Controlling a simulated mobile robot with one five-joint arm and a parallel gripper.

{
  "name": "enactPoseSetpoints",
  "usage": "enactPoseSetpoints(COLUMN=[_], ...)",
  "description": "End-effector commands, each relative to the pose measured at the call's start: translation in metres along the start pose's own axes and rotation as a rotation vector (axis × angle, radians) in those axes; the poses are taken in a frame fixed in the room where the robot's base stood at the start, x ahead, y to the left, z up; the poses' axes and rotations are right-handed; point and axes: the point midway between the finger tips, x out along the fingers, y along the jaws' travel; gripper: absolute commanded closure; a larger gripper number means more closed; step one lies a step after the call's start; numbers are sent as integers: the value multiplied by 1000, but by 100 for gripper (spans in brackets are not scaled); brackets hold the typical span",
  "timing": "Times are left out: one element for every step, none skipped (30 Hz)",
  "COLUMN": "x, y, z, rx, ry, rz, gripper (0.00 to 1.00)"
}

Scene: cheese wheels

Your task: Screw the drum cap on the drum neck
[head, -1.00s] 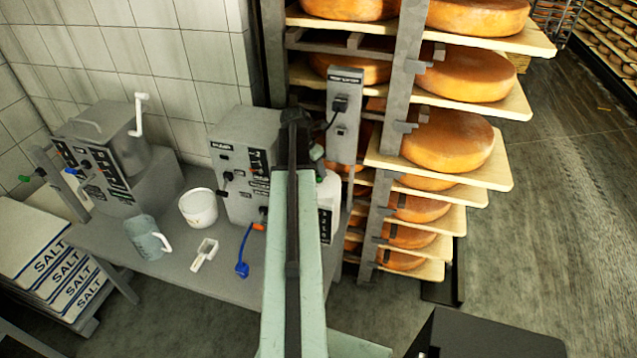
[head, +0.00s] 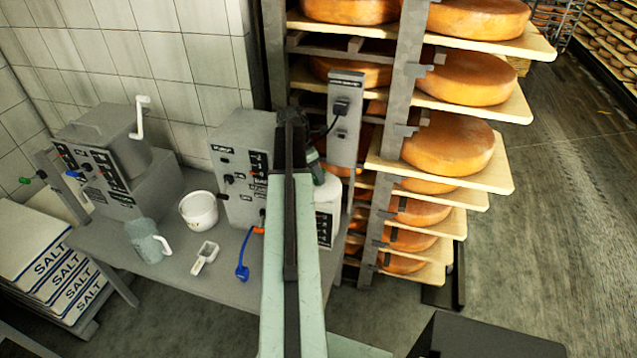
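The white drum (head: 328,215) stands at the right end of the grey table, partly hidden behind my arm. A dark label with white marks shows on its side. My gripper (head: 317,170) is mostly hidden behind my own arm; only a dark part at the arm's end shows, just above the drum's top. Its fingers cannot be made out. The drum neck and the drum cap are hidden, so I cannot tell whether the cap is held or sits on the neck.
A grey control box (head: 240,165), white bowl (head: 199,211), clear jug (head: 147,240), white scoop (head: 205,258) and blue plug (head: 242,272) are on the table (head: 185,278) to the left. A grey socket post (head: 345,120) and cheese shelves (head: 490,172) stand close behind and right.

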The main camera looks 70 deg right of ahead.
Motion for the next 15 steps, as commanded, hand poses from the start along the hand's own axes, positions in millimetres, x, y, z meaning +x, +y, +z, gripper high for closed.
enactPoseSetpoints(x=[0,1,1,1,0,0,0,0,0,-2,-3,-6,-10,-13,-19], y=[0,0,0,0,0,0,0,0,0,0,0,0,0,0,-1], z=[0,0,0,0,0,0,0,0,1,1,1,2,2,2,2], rx=[0,0,-1,-1,-1,-1,-1,-1,-2,-2,-2,-2,-2,-2,-2], ry=[0,0,0,-1,-1,-1,-1,-1,-1,-1,-1,-1,-1,-1,-1], rz=[0,1,1,1,1,1,1,2,2,2,2,2,2,2,2], gripper=[48,48,48,48,48,48,48,48,48,48,48,48,48,48,48])
